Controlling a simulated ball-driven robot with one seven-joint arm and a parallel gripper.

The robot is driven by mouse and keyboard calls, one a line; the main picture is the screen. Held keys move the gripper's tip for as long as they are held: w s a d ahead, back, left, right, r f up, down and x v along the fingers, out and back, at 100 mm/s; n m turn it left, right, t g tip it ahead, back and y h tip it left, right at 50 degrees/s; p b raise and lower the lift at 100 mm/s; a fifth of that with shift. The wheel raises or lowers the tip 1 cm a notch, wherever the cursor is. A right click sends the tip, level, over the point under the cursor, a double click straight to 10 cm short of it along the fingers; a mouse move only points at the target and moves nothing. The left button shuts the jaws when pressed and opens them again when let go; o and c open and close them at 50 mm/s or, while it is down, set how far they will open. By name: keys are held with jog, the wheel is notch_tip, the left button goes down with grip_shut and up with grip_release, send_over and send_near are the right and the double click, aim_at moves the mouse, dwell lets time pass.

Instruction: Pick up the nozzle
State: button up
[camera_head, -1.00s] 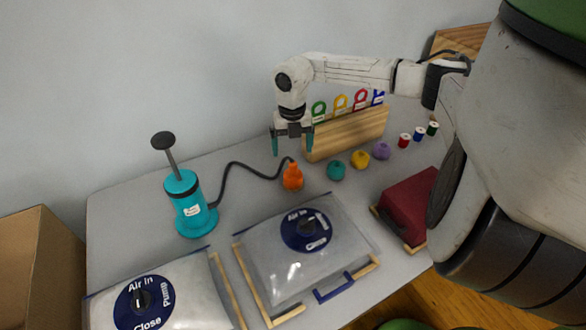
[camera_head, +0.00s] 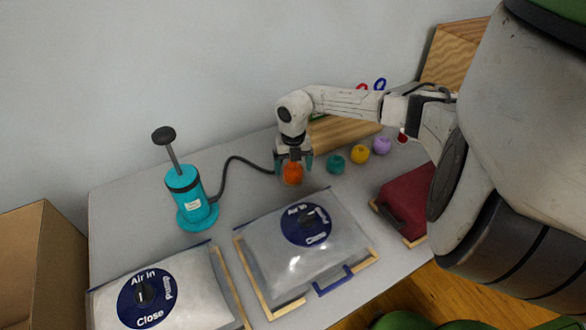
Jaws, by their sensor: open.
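The orange nozzle (camera_head: 293,174) stands on the grey table at the end of a black hose (camera_head: 243,162). The hose runs to the teal hand pump (camera_head: 190,199) on the left. My gripper (camera_head: 293,167) is lowered over the nozzle from above. Its teal fingers are open, one on each side of the nozzle. The nozzle's top is partly hidden by the gripper. I cannot tell whether the fingers touch it.
A clear bag with a blue valve label (camera_head: 268,245) lies in front of the nozzle. Another bag (camera_head: 192,297) lies at front left. Teal (camera_head: 335,163), yellow (camera_head: 360,154) and purple yarn balls (camera_head: 382,145) sit to the right. A wooden rack (camera_head: 345,132) stands behind, and a dark red block (camera_head: 408,203) is at right.

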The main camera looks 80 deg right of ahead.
jog(key=shift+c, duration=0.2)
jog(key=c, duration=0.9)
jog(key=shift+r, duration=0.1)
jog(key=shift+c, duration=0.2)
